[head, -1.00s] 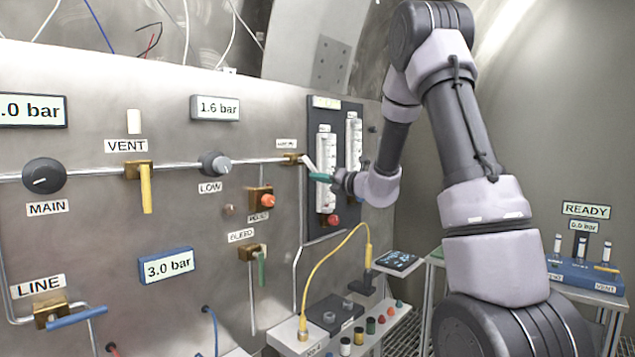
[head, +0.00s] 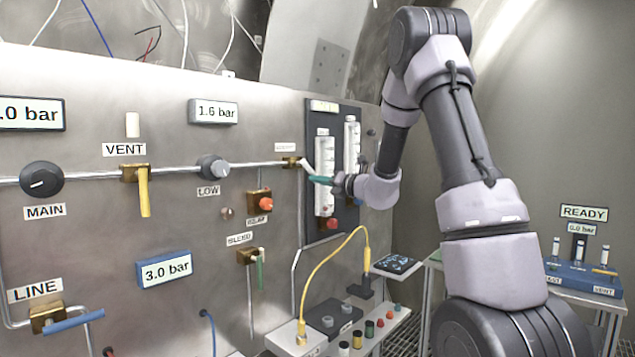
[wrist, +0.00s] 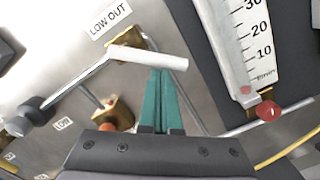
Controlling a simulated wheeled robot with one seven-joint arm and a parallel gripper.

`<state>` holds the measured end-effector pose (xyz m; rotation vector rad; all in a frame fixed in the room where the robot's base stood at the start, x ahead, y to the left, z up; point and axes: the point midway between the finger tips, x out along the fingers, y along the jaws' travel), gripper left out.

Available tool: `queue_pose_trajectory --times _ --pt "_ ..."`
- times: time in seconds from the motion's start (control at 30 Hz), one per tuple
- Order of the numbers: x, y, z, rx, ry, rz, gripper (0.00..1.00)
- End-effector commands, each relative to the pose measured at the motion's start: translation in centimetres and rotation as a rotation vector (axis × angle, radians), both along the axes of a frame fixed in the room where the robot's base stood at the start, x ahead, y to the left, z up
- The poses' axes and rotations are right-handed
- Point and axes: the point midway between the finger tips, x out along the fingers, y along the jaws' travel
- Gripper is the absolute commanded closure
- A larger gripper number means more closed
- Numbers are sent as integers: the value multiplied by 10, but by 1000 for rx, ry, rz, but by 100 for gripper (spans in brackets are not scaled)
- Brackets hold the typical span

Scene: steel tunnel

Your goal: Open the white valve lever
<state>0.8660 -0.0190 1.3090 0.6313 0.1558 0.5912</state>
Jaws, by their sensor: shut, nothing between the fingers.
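The white valve lever (wrist: 148,58) sits on a brass valve under the LOW OUT label (wrist: 112,22) in the wrist view. It slants down to the right from the brass valve body (head: 290,162) in the head view, and the lever itself (head: 306,165) shows small there. My gripper (wrist: 160,72) has teal fingers, shut together and empty. Their tips are right at the lower edge of the lever's middle; I cannot tell whether they touch. In the head view my gripper (head: 312,179) is just below the lever's lower end.
Two flow meters (head: 324,172) on a dark plate stand close to the right of my gripper. A relief valve with an orange knob (head: 265,203) and a green-handled bleed valve (head: 259,268) are below left. A yellow hose (head: 322,270) loops below.

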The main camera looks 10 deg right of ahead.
Motion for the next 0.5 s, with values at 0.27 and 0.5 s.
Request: queue_pose_trajectory --times 0.27,0.5 --pt "4 -5 4 -87 -65 -1 100" --pt "8 -12 12 -238 -175 -2 100"
